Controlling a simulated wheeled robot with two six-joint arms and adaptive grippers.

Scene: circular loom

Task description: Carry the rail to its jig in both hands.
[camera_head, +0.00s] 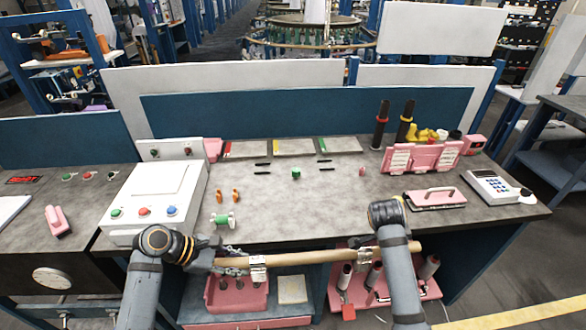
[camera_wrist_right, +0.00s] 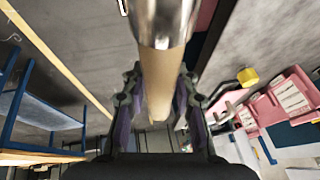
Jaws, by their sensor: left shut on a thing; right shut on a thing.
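The rail (camera_head: 310,258) is a pale wooden rod with metal bands, held roughly level in front of the bench's front edge. My left gripper (camera_head: 228,263) is shut on its left part, beside a metal band. My right gripper (camera_wrist_right: 157,105) is shut on the rail (camera_wrist_right: 157,85) near its right end; its fingers lie on both sides of the wood in the wrist view. In the head view my right arm hides that grip. Short black bars (camera_head: 262,173) lie in pairs on the bench; I cannot tell whether they are the jig.
The grey bench top (camera_head: 270,210) is clear in its middle front. A white control box (camera_head: 155,195) stands left, with a green-ended spool (camera_head: 223,220) nearby. A pink rack (camera_head: 420,158), a handled pink plate (camera_head: 435,198) and a keypad device (camera_head: 490,187) stand right. Pink trays sit below.

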